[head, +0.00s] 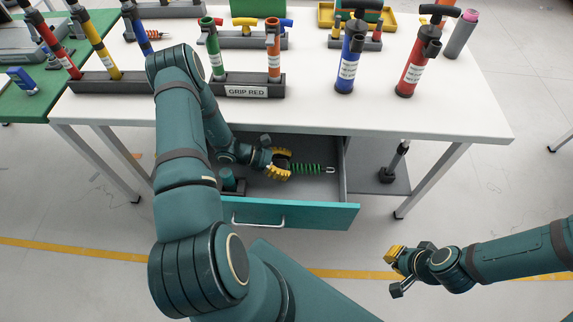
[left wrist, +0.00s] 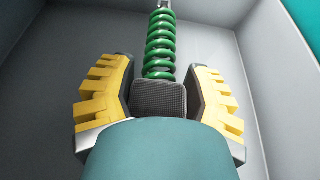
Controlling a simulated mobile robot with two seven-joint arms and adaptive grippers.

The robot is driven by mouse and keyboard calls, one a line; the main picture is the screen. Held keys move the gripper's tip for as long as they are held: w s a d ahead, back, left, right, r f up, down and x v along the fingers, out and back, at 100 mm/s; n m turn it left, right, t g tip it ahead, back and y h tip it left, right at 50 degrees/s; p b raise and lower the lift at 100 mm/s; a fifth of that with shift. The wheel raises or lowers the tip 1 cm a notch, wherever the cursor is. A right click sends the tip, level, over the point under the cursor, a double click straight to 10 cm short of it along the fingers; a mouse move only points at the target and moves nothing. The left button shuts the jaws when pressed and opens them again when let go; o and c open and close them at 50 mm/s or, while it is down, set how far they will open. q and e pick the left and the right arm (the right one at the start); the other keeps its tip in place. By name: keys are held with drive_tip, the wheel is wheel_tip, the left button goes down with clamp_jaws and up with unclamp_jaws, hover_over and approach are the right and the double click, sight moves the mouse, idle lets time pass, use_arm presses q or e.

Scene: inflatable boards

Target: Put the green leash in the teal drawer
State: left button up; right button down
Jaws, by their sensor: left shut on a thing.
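The green leash (head: 308,168) is a coil with a metal clip at its right end and a dark grey end piece. My left gripper (head: 284,163) is shut on that grey end, inside the open teal drawer (head: 325,213). In the left wrist view, the leash (left wrist: 160,45) runs away from between the yellow fingers (left wrist: 158,98), with grey drawer walls around it. Whether the leash touches the drawer floor is unclear. My right gripper (head: 394,268) is out to the lower right, away from the drawer, and seems empty; its opening is unclear.
The drawer hangs under a white table (head: 400,112) bearing several hand pumps, including a blue pump (head: 348,65) and a red pump (head: 415,65), plus a rack labelled GRIP RED (head: 258,90). A small teal-topped item (head: 229,181) stands in the drawer's left part. A dark pump (head: 394,163) stands right of the drawer.

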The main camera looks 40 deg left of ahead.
use_arm(q)
drive_tip(key=shift+f+b, duration=0.3)
drive_tip(key=shift+f, duration=0.15)
drive_tip(key=o, duration=1.3)
drive_tip(key=shift+r, duration=0.15)
drive_tip(key=shift+r+p, duration=0.25)
drive_tip(key=shift+p, duration=0.15)
drive_tip(key=shift+r+p, duration=0.45)
drive_tip(key=shift+r, duration=0.05)
drive_tip(key=v, duration=1.2)
drive_tip(key=shift+s+f+p, duration=0.1)
drive_tip(key=shift+f+p, duration=0.15)
drive_tip(key=shift+p, duration=0.05)
